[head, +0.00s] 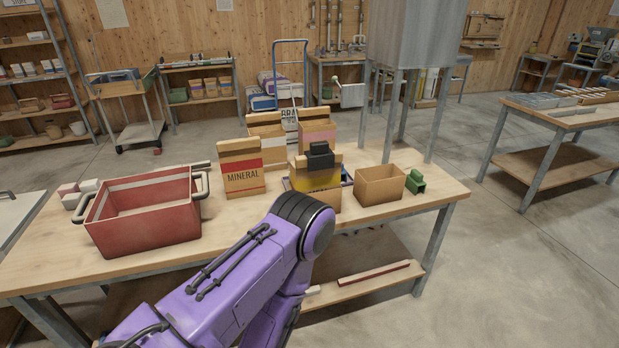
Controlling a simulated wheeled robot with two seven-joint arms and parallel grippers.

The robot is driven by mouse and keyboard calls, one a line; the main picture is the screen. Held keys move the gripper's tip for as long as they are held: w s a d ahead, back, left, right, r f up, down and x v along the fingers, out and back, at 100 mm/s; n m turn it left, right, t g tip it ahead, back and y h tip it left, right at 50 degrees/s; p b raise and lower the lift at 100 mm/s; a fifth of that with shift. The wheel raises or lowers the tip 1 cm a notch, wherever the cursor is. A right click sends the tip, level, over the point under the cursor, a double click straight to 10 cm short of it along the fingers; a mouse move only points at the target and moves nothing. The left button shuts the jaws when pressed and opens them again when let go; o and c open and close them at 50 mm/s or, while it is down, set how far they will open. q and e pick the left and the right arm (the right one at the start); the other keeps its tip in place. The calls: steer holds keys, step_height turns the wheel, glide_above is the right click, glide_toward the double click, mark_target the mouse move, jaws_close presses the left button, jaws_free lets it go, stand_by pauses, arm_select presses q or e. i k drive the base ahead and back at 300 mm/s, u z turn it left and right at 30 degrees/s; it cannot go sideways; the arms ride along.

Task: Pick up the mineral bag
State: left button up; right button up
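The mineral bag (242,165) is a brown paper bag with a red band and the word MINERAL. It stands upright on the wooden table (235,215), just right of the red crate (145,222). No gripper touches its visible front. A purple arm of mine comes in from the lower left and bends at a black-ringed joint in front of the table, right of and below the bag.
A bag with a yellow band (317,178), a dark object on top, stands right of the mineral bag. Two more bags (267,132) (318,130) stand behind. An open cardboard box (380,186) and a green item (414,182) are further right. Bare table lies before the mineral bag.

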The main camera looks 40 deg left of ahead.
mark_target(241, 160)
steer(key=u, duration=0.05)
steer(key=k, duration=0.15)
steer(key=u, duration=0.3)
steer(key=i, duration=1.45)
steer(key=u, duration=1.85)
steer(key=i, duration=0.75)
steer(key=u, duration=0.9)
